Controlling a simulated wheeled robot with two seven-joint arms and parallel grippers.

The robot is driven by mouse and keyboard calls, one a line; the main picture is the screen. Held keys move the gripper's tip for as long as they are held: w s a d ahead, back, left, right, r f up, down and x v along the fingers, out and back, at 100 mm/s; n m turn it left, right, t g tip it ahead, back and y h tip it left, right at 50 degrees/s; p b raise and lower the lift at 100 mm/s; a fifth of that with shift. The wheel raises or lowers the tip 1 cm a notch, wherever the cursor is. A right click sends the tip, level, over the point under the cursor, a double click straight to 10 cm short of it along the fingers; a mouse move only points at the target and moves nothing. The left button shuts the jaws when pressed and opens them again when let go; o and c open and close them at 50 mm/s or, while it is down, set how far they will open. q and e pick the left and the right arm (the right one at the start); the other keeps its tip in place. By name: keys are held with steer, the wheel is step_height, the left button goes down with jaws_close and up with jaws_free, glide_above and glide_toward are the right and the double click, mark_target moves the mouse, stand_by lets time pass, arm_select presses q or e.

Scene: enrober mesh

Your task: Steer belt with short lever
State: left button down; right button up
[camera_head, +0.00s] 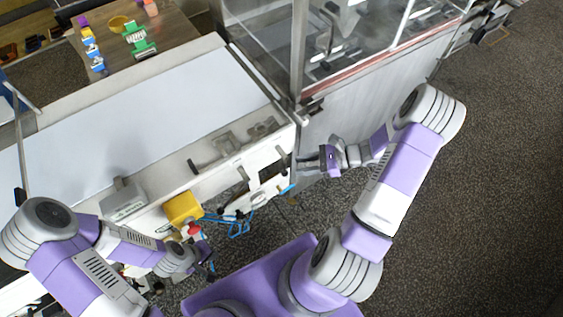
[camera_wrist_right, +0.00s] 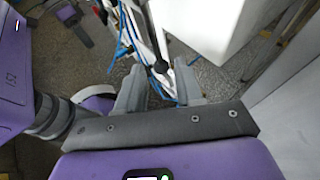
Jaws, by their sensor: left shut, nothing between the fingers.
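The belt (camera_head: 120,110) is a wide white surface on the machine at the left of the head view. In the right wrist view the fingers (camera_wrist_right: 158,88) are apart, with a dark knob (camera_wrist_right: 161,66) seen just beyond the gap; contact cannot be told. My left gripper (camera_head: 207,268) is shut and empty, low by the machine's front.
A yellow box with a red button (camera_head: 183,208) and blue hoses (camera_head: 238,228) sit on the machine's front, near my left gripper. A glass-sided enclosure (camera_head: 340,35) stands behind my right arm. The dark floor (camera_head: 480,190) at the right is clear.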

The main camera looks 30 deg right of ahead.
mark_target(284, 171)
steer(key=b+x, duration=0.1)
steer(key=x, duration=0.6)
steer(key=shift+s, duration=0.15)
jaws_close()
